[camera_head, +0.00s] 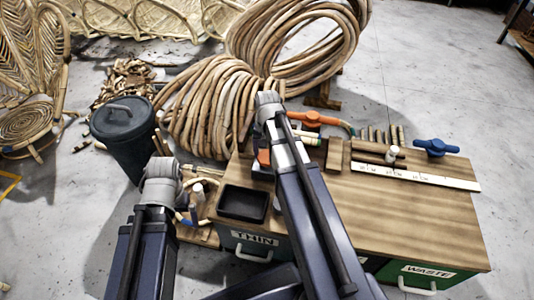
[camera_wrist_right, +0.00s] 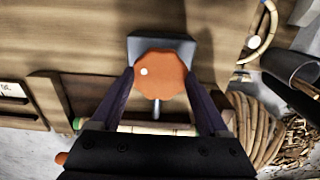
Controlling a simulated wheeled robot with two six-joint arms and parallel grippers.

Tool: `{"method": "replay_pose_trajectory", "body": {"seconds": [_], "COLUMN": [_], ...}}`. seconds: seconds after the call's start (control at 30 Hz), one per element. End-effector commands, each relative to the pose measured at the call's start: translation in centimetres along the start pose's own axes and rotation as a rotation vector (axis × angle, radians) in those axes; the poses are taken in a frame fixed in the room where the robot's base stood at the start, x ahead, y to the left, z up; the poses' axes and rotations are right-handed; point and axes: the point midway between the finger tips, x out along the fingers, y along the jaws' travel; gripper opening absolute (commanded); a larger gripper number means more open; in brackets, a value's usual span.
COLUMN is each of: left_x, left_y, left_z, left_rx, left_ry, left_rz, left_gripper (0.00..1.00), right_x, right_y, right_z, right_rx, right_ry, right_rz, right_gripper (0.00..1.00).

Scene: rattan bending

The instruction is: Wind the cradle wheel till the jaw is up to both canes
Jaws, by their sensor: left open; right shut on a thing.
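The orange eight-sided wheel (camera_wrist_right: 160,84) with a white dot sits on a grey block (camera_wrist_right: 205,50) in the right wrist view. My right gripper (camera_wrist_right: 159,74) has one finger on each side of the wheel and is shut on it. In the head view its arm (camera_head: 290,165) reaches over the bench, with a bit of orange (camera_head: 263,157) beside it. A tan cane-like bar (camera_wrist_right: 150,130) with green at its ends lies partly behind the gripper body. The jaw's contact with the canes cannot be made out. My left gripper (camera_head: 163,180) is open by the bench's left end, its fingers mostly hidden.
The wooden bench (camera_head: 405,215) carries a black tray (camera_head: 242,204), a white ruler (camera_head: 415,176), an orange-handled tool (camera_head: 313,118) and a blue-handled one (camera_head: 436,147). A dark bin (camera_head: 125,135) stands left. Large cane coils (camera_head: 210,105) lie behind. The bench's right front is clear.

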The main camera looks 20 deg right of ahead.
Motion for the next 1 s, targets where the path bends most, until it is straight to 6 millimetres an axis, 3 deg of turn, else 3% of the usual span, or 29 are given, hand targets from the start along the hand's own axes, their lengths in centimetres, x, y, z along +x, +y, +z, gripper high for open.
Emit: {"method": "replay_pose_trajectory", "body": {"seconds": [0.23, 0.27, 0.43, 0.77, 1.0], "left_x": [0.0, 0.0, 0.0, -0.2, -1.9], "left_y": [0.0, 0.0, 0.0, 0.0, -0.2], "left_z": [0.0, 0.0, 0.0, 0.0, 0.1], "left_rx": [0.0, 0.0, 0.0, 0.0, -0.003], "left_ry": [0.0, 0.0, 0.0, 0.0, -0.001], "left_rz": [0.0, 0.0, 0.0, 0.0, -0.002], "left_gripper": [1.0, 1.0, 1.0, 1.0, 1.0], "right_x": [0.0, 0.0, 0.0, -0.2, -1.9], "right_y": [0.0, 0.0, 0.0, 0.0, 0.0], "right_z": [0.0, 0.0, 0.0, 0.0, 0.0], "right_rx": [0.002, 0.002, 0.001, 0.0, 0.0], "right_ry": [0.0, 0.0, 0.0, 0.0, 0.0], "right_rz": [0.0, 0.0, 0.0, 0.0, 0.0], "right_gripper": [0.23, 0.8, 0.99, 1.0, 1.0]}}
